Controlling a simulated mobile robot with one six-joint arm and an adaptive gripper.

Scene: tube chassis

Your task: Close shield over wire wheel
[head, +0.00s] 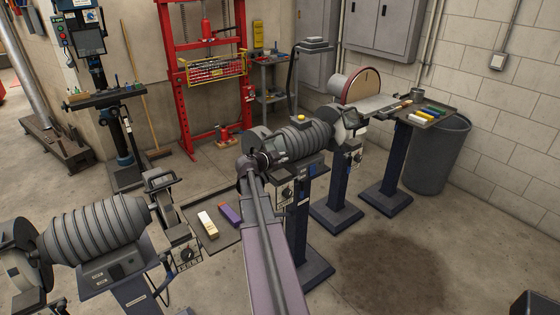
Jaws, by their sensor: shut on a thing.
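The grey ribbed grinder (302,140) stands on a dark pedestal in the middle of the head view. A rounded grey wheel housing (256,137) is at its left end. My arm rises from the bottom of the view to this end. My gripper (266,158) is small and dark there, shut on what appears to be the shield (273,148), a dark part beside the housing. My gripper and arm hide most of it. The wire wheel cannot be made out, and the shield's angle cannot be told.
Another ribbed grinder (97,228) stands at the front left. A tray (190,209) holds a white and a purple bar just left of my arm. A disc sander (362,88), a side tray (426,116) and a grey bin (440,155) stand right.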

